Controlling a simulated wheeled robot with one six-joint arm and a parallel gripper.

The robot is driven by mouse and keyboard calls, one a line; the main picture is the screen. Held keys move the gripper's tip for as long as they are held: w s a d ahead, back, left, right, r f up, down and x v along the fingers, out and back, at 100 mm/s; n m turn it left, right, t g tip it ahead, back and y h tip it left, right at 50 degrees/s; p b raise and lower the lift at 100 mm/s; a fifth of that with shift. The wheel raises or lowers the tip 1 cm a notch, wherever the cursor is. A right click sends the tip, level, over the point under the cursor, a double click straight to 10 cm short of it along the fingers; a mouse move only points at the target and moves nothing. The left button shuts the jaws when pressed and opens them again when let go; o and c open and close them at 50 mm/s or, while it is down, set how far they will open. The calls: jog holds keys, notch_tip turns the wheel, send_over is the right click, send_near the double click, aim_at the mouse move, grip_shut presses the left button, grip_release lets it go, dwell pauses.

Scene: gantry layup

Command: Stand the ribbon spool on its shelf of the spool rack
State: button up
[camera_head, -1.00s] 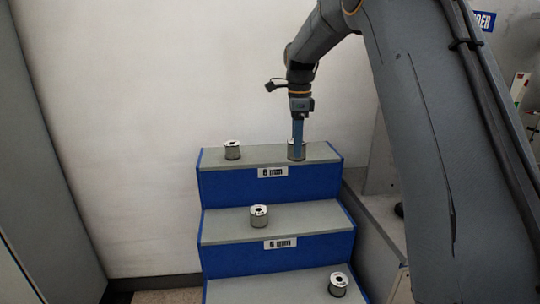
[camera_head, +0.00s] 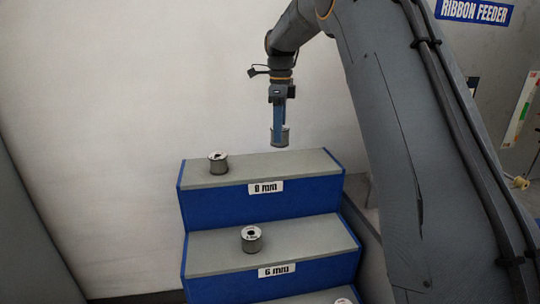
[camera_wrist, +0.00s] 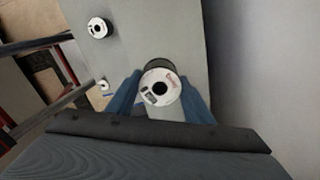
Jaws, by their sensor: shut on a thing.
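My gripper (camera_head: 279,138) is shut on a ribbon spool (camera_head: 285,136) with a white top and grey body. It holds the spool upright over the right part of the top shelf (camera_head: 300,163) of the spool rack, apparently a little above the surface. In the wrist view the spool's white face with its dark centre hole (camera_wrist: 160,90) sits between the blue fingers. The rack has blue fronts and grey shelves; the top label (camera_head: 266,187) seems to read 8 mm, the middle one (camera_head: 277,270) 6 mm.
One spool (camera_head: 218,164) stands on the top shelf at left, another (camera_head: 251,239) on the middle shelf (camera_head: 310,240). A third (camera_head: 344,300) is cut off at the bottom edge. A wall is behind the rack; a ribbon feeder sign (camera_head: 473,11) is at upper right.

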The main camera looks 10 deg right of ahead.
jog(key=shift+f+p, duration=1.1)
jog(key=shift+f, duration=2.65)
jog(key=shift+f, duration=0.15)
jog(key=o, duration=1.4)
jog(key=shift+d, duration=0.1)
jog(key=shift+c, duration=0.2)
notch_tip(320, 180, up, 12)
jog(key=b, duration=0.4)
jog(key=s+f+n, duration=0.7)
jog(key=s, duration=0.5)
jog(key=s+f+n, duration=0.7)
jog(key=s+n, duration=0.1)
jog(key=s, duration=0.4)
jog(key=s+f+n+t, duration=0.1)
jog(key=s+f+n, duration=0.6)
jog(key=s, duration=0.4)
jog(key=shift+s+f+n, duration=0.3)
jog(key=shift+s+f, duration=0.1)
